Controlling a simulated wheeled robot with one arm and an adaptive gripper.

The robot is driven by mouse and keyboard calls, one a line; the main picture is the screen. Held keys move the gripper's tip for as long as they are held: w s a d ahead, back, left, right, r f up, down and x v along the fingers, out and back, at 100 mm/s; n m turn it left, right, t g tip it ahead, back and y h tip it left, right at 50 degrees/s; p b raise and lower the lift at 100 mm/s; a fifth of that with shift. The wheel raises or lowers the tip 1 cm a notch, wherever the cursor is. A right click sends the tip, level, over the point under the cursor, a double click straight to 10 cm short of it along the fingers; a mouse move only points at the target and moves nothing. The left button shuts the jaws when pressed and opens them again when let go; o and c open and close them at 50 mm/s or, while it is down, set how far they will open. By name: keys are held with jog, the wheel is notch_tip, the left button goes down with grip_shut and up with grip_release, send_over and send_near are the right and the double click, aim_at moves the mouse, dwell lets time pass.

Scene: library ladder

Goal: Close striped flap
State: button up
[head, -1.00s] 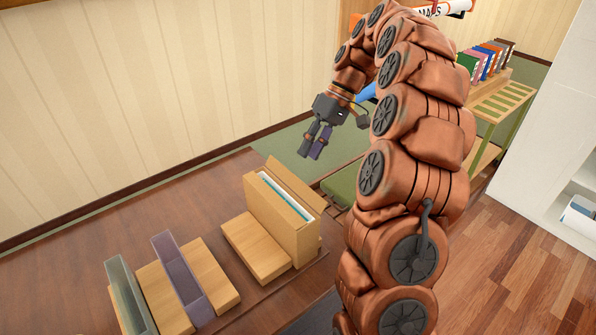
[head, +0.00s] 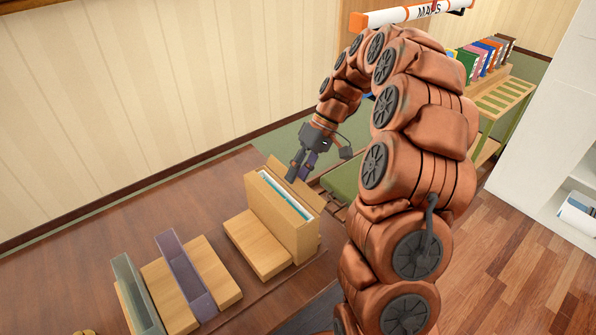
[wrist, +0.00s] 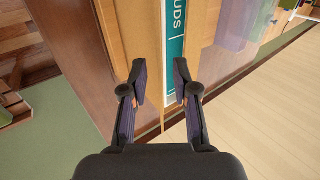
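A light wooden box (head: 283,228) stands on the brown table, with white and teal contents (head: 287,195) showing in its open top. A raised wooden flap (head: 309,197) stands along its far side; I cannot make out stripes on it. My gripper (head: 299,172) is just above the far end of the box, beside the flap. In the wrist view my gripper (wrist: 160,86) has its two fingers apart and nothing between them. There the teal spine (wrist: 175,45) with white letters lies beyond the fingertips. I cannot tell whether a finger touches the flap.
A wooden block (head: 257,243) lies against the near side of the box. A purple tray (head: 186,275) and a grey-green tray (head: 138,295) stand to the left with wooden blocks. A striped wall (head: 150,90) rises behind the table.

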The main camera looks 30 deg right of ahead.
grip_shut()
